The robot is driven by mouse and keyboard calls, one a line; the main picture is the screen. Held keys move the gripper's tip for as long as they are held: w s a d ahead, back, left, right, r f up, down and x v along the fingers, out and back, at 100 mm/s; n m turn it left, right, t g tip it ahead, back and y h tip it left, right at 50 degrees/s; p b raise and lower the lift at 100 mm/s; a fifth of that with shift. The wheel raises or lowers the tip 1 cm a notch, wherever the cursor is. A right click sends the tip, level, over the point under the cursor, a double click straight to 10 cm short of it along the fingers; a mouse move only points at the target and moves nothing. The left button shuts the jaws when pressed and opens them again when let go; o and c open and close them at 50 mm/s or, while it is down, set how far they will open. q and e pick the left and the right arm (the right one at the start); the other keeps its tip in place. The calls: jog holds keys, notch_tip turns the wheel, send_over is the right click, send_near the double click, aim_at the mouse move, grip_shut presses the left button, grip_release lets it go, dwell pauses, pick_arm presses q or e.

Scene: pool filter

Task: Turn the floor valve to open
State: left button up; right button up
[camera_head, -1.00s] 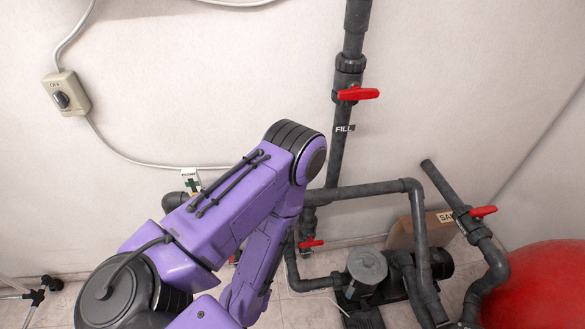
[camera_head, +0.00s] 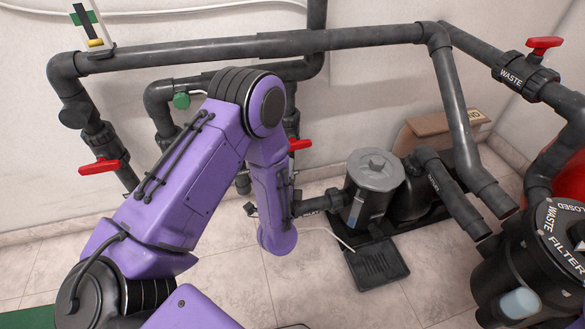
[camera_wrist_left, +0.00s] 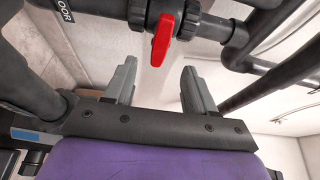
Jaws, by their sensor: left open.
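In the left wrist view, a red valve handle (camera_wrist_left: 162,40) sits on a dark grey valve body (camera_wrist_left: 200,22). The handle lies crosswise to the pipe. A partly cut-off label ending in "OOR" (camera_wrist_left: 66,12) is at the upper left. My left gripper (camera_wrist_left: 158,69) is open and empty, its two fingers on either side of the handle's line, with the handle just beyond the tips. No contact shows. In the head view, a red handle (camera_head: 299,145) shows beside my purple left arm, probably the same one. My left gripper is mostly hidden behind the arm there. My right gripper is out of view.
Grey pipes surround the arm. Another red handle (camera_head: 99,166) is at left, and a "WASTE" valve handle (camera_head: 544,43) at upper right. The pump (camera_head: 372,180) stands right of the arm. A filter valve head (camera_head: 560,230) is at lower right. Tiled floor in front is open.

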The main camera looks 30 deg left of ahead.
aim_at(292, 148)
pick_arm(q)
jog(key=b+x, duration=0.3)
jog(key=x, duration=0.7)
jog(key=shift+r, duration=0.1)
jog(key=shift+w+a+r, duration=0.1)
jog(key=shift+w+a, duration=0.05)
jog(key=shift+w, duration=0.15)
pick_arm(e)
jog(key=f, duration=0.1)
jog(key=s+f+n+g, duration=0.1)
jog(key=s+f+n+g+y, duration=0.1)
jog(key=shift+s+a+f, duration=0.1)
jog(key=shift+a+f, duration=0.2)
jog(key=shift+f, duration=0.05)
pick_arm(q)
jog(key=c, duration=1)
